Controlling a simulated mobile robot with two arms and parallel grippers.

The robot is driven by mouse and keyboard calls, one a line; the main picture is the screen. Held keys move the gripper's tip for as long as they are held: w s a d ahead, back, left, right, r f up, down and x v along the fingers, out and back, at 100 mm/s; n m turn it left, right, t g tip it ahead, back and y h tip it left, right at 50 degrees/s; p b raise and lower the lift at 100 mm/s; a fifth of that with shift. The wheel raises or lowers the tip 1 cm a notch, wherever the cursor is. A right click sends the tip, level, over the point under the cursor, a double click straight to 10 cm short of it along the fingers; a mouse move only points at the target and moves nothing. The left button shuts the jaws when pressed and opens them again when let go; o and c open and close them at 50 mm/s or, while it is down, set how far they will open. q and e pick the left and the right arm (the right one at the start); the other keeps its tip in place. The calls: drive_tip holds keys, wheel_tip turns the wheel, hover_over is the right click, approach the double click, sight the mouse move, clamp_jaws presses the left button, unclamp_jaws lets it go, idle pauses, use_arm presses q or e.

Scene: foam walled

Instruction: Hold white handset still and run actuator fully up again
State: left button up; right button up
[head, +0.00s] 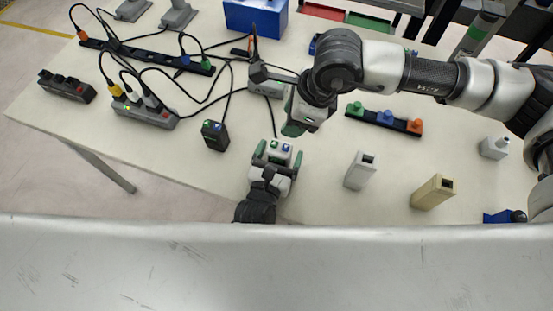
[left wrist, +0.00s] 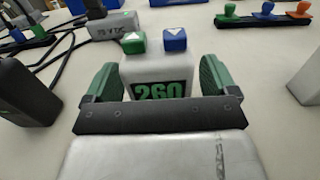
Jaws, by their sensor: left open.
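The white handset (head: 279,154) stands upright between the spread fingers of my left gripper (head: 272,157). In the left wrist view the handset (left wrist: 158,68) bears a green "260" label, a green button and a blue button on top. My left gripper (left wrist: 158,82) is open, with a gap on each side of the handset. My right gripper (head: 296,128) hangs just behind the handset, apart from the buttons in the picture; its jaw opening is unclear. A grey unit (head: 272,82), perhaps the actuator, lies behind, partly hidden by my right arm.
A black handset (head: 215,134) stands to the left. Cabled power strips (head: 141,115) fill the left side. On the right are a coloured peg rack (head: 383,120), a grey block (head: 360,171) and a tan block (head: 433,193). Table between the black handset and left gripper is bare.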

use_arm(q)
drive_tip(key=c, duration=1.1)
use_arm(e)
clamp_jaws()
idle(1.0)
